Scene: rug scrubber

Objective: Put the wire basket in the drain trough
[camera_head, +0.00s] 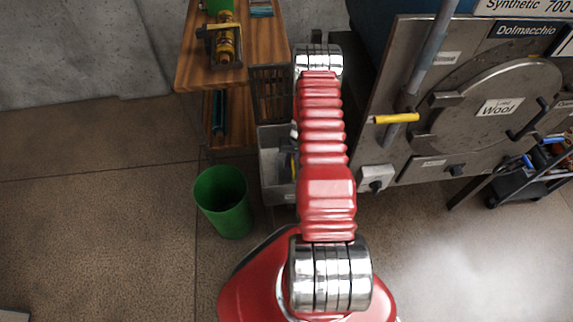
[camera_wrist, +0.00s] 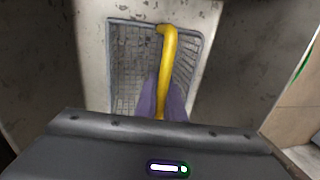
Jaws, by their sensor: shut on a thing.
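The wire basket (camera_wrist: 128,62) shows in the wrist view as a grey mesh with a rectangular rim and a yellow handle. My gripper (camera_wrist: 163,103) has purple fingers, which are shut on this handle. The drain trough (camera_wrist: 91,45) shows as pale, scuffed walls around the basket; I cannot tell whether the basket touches its bottom or hangs above it. In the head view the grey trough (camera_head: 278,196) stands left of my red arm, with a bit of yellow showing inside it. My arm hides the gripper and most of the basket there.
A green bin (camera_head: 222,203) stands just left of the trough. A wooden shelf (camera_head: 262,45) with a dark mesh panel (camera_head: 270,92) beside it is behind. A steel machine (camera_head: 480,90) with a round door is on the right.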

